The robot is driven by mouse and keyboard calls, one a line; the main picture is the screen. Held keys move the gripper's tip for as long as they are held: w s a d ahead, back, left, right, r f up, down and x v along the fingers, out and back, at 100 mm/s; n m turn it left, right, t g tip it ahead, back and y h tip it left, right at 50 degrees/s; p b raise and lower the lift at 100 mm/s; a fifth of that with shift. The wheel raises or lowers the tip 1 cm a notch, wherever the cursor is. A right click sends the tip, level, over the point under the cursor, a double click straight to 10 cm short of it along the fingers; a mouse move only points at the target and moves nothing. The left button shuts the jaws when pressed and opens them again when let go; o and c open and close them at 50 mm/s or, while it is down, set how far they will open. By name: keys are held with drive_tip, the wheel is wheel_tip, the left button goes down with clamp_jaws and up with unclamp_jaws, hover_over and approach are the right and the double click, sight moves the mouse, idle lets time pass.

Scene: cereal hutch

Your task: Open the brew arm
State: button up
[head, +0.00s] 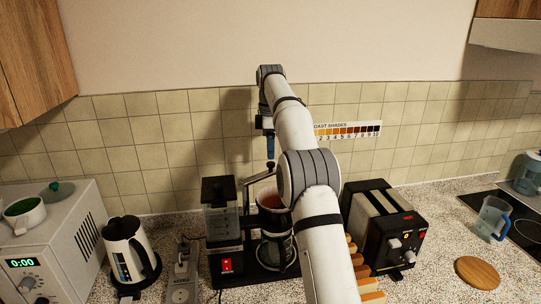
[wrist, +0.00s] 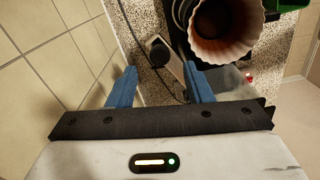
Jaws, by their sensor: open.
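The coffee maker (head: 226,240) stands on the counter in the head view, with a clear tank, a red switch and a glass carafe (head: 272,252). A pale arm (head: 257,178), apparently the brew arm, slants up above the filter basket (head: 268,200). My own arm hides part of this area. In the wrist view the basket holds a fluted paper filter (wrist: 226,48) and its top is uncovered. My gripper (head: 270,153) is above and behind the basket, pointing down. Its blue fingers (wrist: 160,78) are apart with nothing between them.
A black toaster (head: 385,225) stands right of the coffee maker. A power strip (head: 184,272), a kettle (head: 128,250) and a microwave (head: 55,250) are to the left. The tiled wall (head: 160,140) is close behind.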

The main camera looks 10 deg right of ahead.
drive_tip(key=shift+r+p, duration=0.5)
drive_tip(key=shift+r, duration=0.85)
drive_tip(key=shift+s+r, duration=0.25)
drive_tip(key=shift+s, duration=0.1)
drive_tip(key=s+a+m+t+b, duration=0.3)
drive_tip(key=s+m, duration=0.5)
drive_tip(key=s, duration=1.1)
drive_tip(key=s+f+m+b, duration=0.2)
drive_tip(key=s+f+m, duration=0.2)
drive_tip(key=s+f, duration=0.4)
drive_tip(key=s+f+m+b, duration=0.2)
drive_tip(key=s+f, duration=0.7)
drive_tip(key=s, duration=0.6)
drive_tip(key=shift+s+m, duration=0.4)
drive_tip(key=shift+m, duration=0.5)
